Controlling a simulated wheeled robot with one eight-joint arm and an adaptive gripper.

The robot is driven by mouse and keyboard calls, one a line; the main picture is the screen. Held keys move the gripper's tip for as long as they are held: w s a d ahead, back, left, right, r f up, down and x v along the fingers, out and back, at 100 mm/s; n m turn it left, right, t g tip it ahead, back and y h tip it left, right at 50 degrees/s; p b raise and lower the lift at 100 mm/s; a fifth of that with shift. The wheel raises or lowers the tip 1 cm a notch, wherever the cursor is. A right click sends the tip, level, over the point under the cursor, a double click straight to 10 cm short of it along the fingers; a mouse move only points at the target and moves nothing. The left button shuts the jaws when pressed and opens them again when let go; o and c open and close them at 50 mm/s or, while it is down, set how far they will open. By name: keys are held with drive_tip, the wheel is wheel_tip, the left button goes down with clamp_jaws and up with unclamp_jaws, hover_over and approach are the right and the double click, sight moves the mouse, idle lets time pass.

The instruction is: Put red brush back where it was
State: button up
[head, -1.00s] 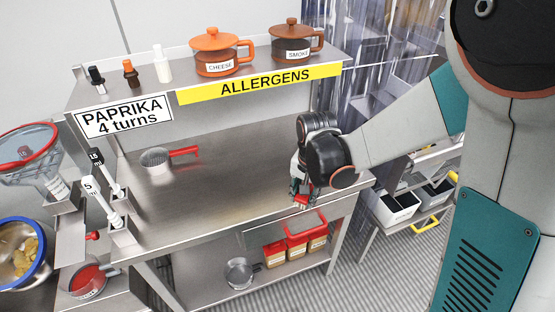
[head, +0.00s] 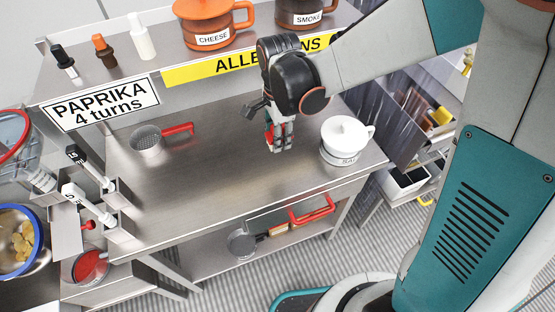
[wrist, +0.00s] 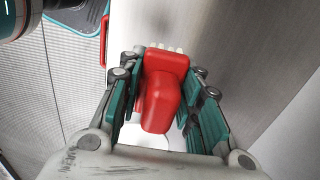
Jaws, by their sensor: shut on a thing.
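The red brush (wrist: 160,95), with pale bristles at its far end, sits between the fingers of my gripper (wrist: 162,82) in the wrist view. The gripper is shut on it. In the head view my gripper (head: 280,140) points down over the right half of the steel worktop (head: 215,185), left of a white lidded pot. Only a bit of red shows at the fingers there. I cannot tell whether the brush touches the worktop.
The white pot (head: 345,142) stands near the worktop's right end. A round strainer with a red handle (head: 178,129) lies at the left. The raised shelf holds an orange CHEESE pot (head: 205,22), a brown SMOKE pot (head: 305,8) and several small upright items. The worktop's middle is clear.

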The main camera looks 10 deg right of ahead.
sight(278, 171)
wheel_tip(278, 171, down, 13)
drive_tip(key=b, duration=0.8)
drive_tip(key=o, duration=0.9)
drive_tip(key=shift+f, duration=0.1)
wheel_tip(278, 171, up, 12)
drive_tip(key=p, duration=0.4)
